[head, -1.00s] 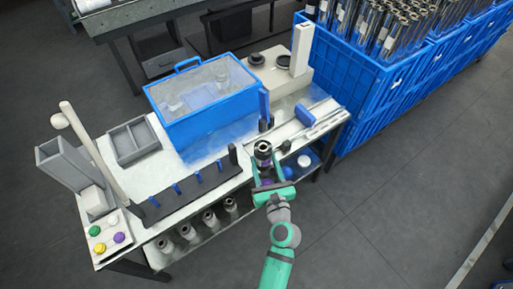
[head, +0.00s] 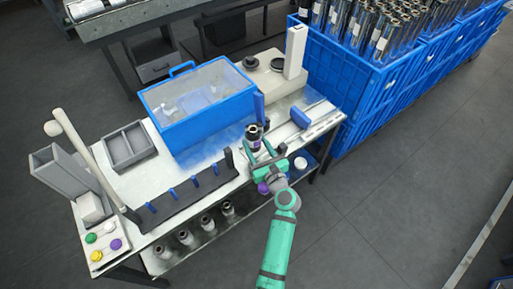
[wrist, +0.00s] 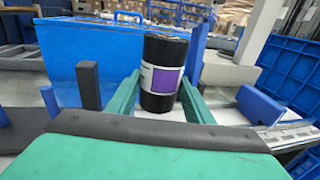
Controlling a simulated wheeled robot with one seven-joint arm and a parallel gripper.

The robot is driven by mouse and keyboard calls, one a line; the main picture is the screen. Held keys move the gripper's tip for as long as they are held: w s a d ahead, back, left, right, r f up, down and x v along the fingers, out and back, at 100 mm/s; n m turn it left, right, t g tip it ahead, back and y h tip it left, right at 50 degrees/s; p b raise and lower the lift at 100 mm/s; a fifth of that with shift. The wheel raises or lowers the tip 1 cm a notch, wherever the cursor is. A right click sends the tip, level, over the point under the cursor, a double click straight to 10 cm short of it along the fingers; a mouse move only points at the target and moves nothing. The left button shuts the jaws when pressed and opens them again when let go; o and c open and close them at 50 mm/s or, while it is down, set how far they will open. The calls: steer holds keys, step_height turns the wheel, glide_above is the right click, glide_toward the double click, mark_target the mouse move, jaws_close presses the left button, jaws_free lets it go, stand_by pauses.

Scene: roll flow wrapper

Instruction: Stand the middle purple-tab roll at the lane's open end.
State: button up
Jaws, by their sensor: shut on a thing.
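My gripper (head: 260,155) is shut on a dark roll (head: 254,136) with a white and purple label. In the wrist view the roll (wrist: 163,75) stands upright between my green fingers, its purple patch facing me. It is over the bench's front part, right of the black end post (head: 229,158) and in front of the blue post (head: 259,106). I cannot tell whether its base touches the bench; the wrist bar and fingers hide part of the view. A black strip with blue pegs (head: 185,194) runs left from the black post.
A blue bin with a clear lid (head: 200,105) stands behind the roll. A metal rail with a blue block (head: 300,118) lies to the right. Several rolls (head: 207,222) stand on the lower shelf. Tall blue crates (head: 365,100) stand at the right; the floor in front is clear.

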mark_target(259, 148)
steer(key=w+f, duration=0.2)
steer(key=shift+w+d+f, duration=0.15)
steer(key=shift+d+f, duration=0.05)
steer(key=shift+f, duration=1.6)
steer(key=shift+f, duration=0.15)
steer(key=o, duration=1.3)
